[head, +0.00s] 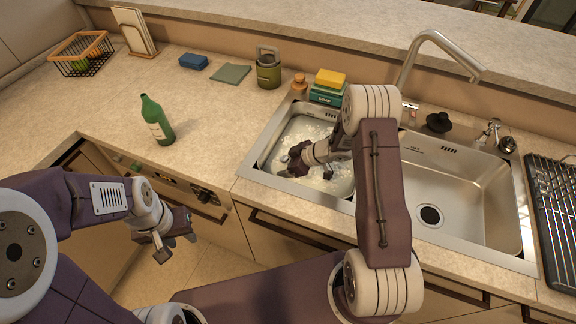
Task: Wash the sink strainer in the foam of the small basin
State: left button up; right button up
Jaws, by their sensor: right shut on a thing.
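The small basin (262,165) of the sink holds white foam (312,130). My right gripper (288,163) reaches down into this basin, at the foam. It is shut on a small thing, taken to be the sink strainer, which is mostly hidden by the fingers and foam. My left gripper (175,248) is open and empty, in front of the counter's edge and low, away from the sink.
The large basin (465,185) is empty, with a dark drain. A black plug (438,122), faucet (438,42), soap box with sponge (328,88) and small orange bottle (299,84) stand behind. A green bottle (156,120) stands left; a black rack (560,220) lies right.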

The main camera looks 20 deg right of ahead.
jog(key=shift+r+p, duration=0.35)
jog(key=shift+p, duration=0.25)
jog(key=shift+f, duration=0.35)
dwell(0.4)
jog(key=shift+r, duration=0.1)
jog(key=shift+r+p, duration=0.25)
jog(key=shift+p, duration=0.3)
jog(key=shift+f, duration=0.35)
dwell(0.5)
